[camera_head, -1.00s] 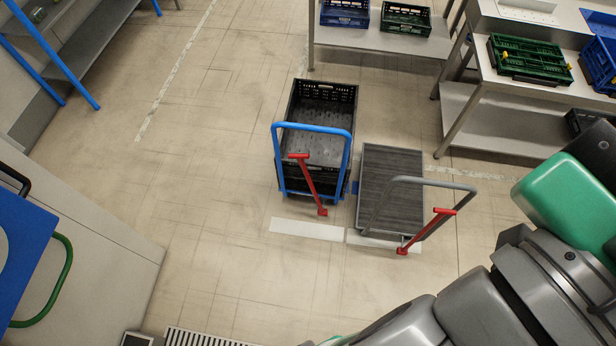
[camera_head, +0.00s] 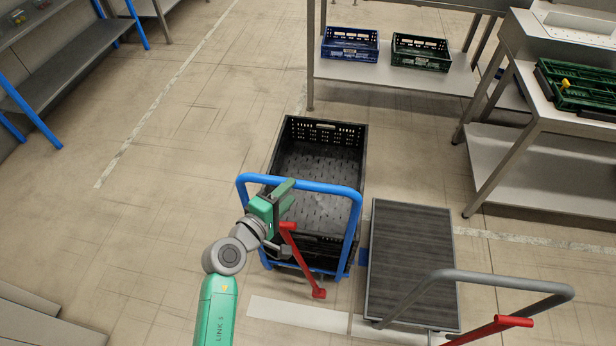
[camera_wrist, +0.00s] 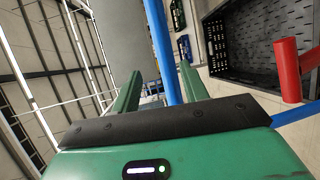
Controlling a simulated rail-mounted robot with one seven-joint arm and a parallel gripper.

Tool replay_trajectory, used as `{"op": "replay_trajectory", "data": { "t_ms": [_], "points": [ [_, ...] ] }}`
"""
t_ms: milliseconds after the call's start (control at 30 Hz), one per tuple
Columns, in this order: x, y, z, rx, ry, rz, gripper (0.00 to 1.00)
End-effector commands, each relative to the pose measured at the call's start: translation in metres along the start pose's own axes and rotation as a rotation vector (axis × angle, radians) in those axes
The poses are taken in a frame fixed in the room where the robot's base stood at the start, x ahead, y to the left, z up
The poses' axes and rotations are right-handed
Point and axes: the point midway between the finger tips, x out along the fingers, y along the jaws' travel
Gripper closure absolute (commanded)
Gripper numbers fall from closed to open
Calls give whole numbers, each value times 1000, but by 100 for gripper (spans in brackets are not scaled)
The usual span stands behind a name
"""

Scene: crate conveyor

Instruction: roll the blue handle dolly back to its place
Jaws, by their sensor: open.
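The blue-handled dolly (camera_head: 354,241) stands on the floor in the head view's middle and carries a large black crate (camera_head: 352,135). A red lever (camera_head: 301,259) rises at its front. My gripper (camera_head: 282,195) is open at the left part of the handle's top bar. In the wrist view the blue handle bar (camera_wrist: 163,45) runs between the two green fingers of my gripper (camera_wrist: 160,84), with gaps showing beside it. The red lever (camera_wrist: 287,68) and crate (camera_wrist: 245,45) are on the right there.
A grey-handled dolly (camera_head: 410,255) with an empty deck stands close on the right. White strips (camera_head: 297,314) mark the floor in front. A bench (camera_head: 400,72) with blue and green crates stands behind, another at right. Floor on the left is clear.

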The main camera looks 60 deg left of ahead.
Motion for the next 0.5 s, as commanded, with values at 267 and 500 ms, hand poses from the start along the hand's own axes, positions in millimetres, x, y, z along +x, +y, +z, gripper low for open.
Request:
{"op": "replay_trajectory", "data": {
  "t_ms": [267, 500],
  "points": [
    [6, -11, -7, -34, 10, -4, 56],
    [52, -11, -7, -30, 9, -3, 56]
  ]
}}
